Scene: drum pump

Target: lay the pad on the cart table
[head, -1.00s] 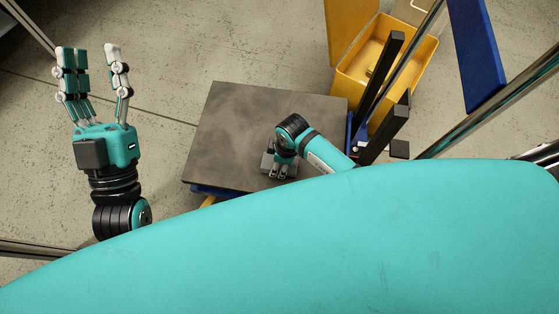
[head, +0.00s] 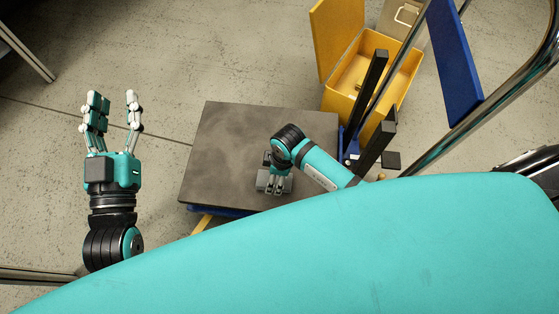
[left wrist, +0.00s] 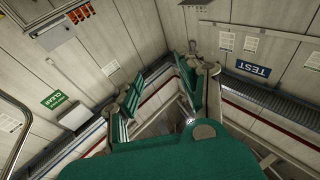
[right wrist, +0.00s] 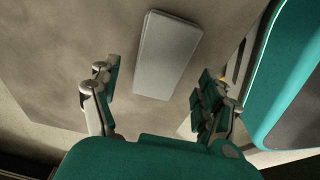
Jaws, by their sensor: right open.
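The pad (head: 262,182) is a small light grey slab on the cart table (head: 235,135), a dark grey-brown square top with a blue edge below. In the right wrist view the pad (right wrist: 168,55) appears as a pale rectangle that looks flat on the table. My right gripper (head: 275,190) is over the pad and partly hides it in the head view. In the right wrist view its fingers (right wrist: 155,82) are spread, with the pad beyond and between them; I see no grip on it. My left gripper (head: 114,97) is open, empty and raised left of the table.
A yellow open box (head: 375,75) stands behind the table at the right. Black posts (head: 372,90), a blue panel (head: 455,65) and a metal rail (head: 450,140) are at the right. The table's left and back parts are bare. Concrete floor surrounds it.

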